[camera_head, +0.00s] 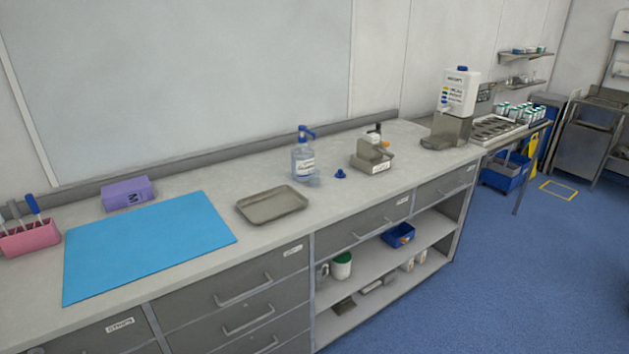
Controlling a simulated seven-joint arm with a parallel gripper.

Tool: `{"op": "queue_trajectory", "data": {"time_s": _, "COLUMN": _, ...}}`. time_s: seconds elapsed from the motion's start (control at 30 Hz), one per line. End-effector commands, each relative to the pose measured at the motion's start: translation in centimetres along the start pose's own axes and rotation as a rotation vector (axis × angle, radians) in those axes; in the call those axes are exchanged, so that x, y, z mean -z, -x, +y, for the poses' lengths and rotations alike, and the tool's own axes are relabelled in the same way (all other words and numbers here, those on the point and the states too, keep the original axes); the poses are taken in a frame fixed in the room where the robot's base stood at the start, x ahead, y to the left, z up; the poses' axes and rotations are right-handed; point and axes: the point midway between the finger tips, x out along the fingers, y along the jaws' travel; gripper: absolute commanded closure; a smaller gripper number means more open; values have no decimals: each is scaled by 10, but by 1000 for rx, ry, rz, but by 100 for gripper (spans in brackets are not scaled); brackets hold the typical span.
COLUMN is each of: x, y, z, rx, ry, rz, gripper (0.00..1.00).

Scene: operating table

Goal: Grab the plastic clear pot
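A small clear plastic pot (315,179) seems to stand on the counter, close against the right side of a clear bottle with a blue pump top (302,160). Its outline is faint, and I cannot tell whether it touches the bottle. A small blue lid-like piece (340,174) lies on the counter just to its right. My gripper is not in view.
A grey metal tray (272,219) lies front left of the bottle. A metal holder with small items (372,158) stands to the right. A blue mat (145,245), purple box (128,194) and pink tool holder (30,239) are left. The counter's front edge is clear.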

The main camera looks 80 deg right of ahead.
Motion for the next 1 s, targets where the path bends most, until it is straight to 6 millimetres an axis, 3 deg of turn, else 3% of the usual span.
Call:
{"op": "queue_trajectory", "data": {"time_s": 0.07, "x": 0, "y": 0, "z": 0, "rx": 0, "ry": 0, "rz": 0, "gripper": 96}}
{"op": "queue_trajectory", "data": {"time_s": 0.77, "x": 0, "y": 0, "z": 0, "rx": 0, "ry": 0, "rz": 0, "gripper": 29}}
{"op": "queue_trajectory", "data": {"time_s": 1.0, "x": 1, "y": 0, "z": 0, "rx": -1, "ry": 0, "rz": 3, "gripper": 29}}
